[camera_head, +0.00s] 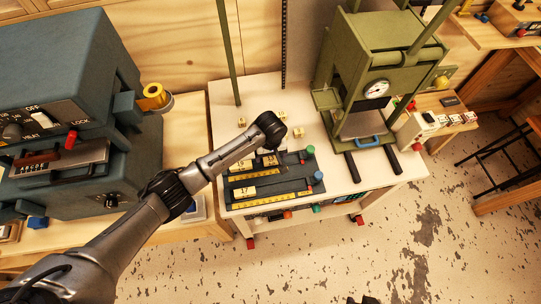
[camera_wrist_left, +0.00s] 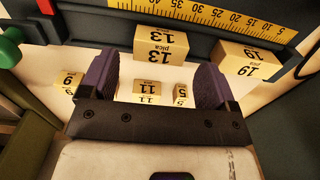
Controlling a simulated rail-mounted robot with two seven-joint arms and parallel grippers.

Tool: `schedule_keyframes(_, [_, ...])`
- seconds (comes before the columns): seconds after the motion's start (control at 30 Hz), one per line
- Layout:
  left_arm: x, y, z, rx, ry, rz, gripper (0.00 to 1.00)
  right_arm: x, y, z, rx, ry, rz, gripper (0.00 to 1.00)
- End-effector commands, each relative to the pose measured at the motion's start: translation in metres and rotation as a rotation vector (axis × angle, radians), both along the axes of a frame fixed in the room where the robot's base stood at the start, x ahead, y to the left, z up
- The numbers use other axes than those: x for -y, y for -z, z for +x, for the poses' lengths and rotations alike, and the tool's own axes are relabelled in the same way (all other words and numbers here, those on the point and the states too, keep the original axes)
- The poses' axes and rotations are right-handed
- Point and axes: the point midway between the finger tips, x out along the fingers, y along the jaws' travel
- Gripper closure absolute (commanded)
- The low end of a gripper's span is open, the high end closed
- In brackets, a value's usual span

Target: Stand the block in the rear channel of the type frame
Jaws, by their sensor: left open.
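The dark type frame (camera_head: 291,184) lies on the white bench top, with yellow rulers along its channels. It also shows at the top of the left wrist view (camera_wrist_left: 200,15). My left gripper (camera_wrist_left: 157,68) is open, with its purple pads apart. A yellow block marked 13 pica (camera_wrist_left: 163,42) shows between and just beyond the fingertips, with a gap on each side. A block marked 19 (camera_wrist_left: 247,60) is to its right, near the frame's edge. Blocks marked 11 (camera_wrist_left: 150,92), 5 (camera_wrist_left: 180,94) and 9 (camera_wrist_left: 70,82) lie lower in that view. In the head view my arm hides the fingers.
A green press (camera_head: 372,85) with a gauge stands to the right of the frame. A large blue-grey machine (camera_head: 65,110) with a gold roll (camera_head: 153,97) stands at the left. Small yellow blocks (camera_head: 298,132) lie behind the frame.

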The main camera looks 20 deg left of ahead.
Motion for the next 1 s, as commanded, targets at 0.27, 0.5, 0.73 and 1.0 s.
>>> schedule_keyframes(0.27, [0.001, -0.056, 0.001, 0.004, 0.0, -0.002, 0.18, 0.0, -0.012, 0.0, 0.0, 0.0, 0.0, 0.57])
schedule_keyframes(0.5, [0.001, -0.086, 0.001, 0.002, 0.0, -0.002, 0.18, 0.001, -0.016, 0.0, 0.0, -0.001, -0.002, 0.57])
schedule_keyframes(0.73, [0.0, -0.097, 0.0, 0.001, -0.001, -0.001, 0.18, 0.003, -0.017, 0.0, 0.0, -0.006, -0.009, 0.57])
schedule_keyframes(1.0, [0.002, -0.095, -0.003, 0.001, 0.01, -0.005, 0.18, 0.003, -0.017, 0.0, 0.0, -0.006, -0.009, 0.57])
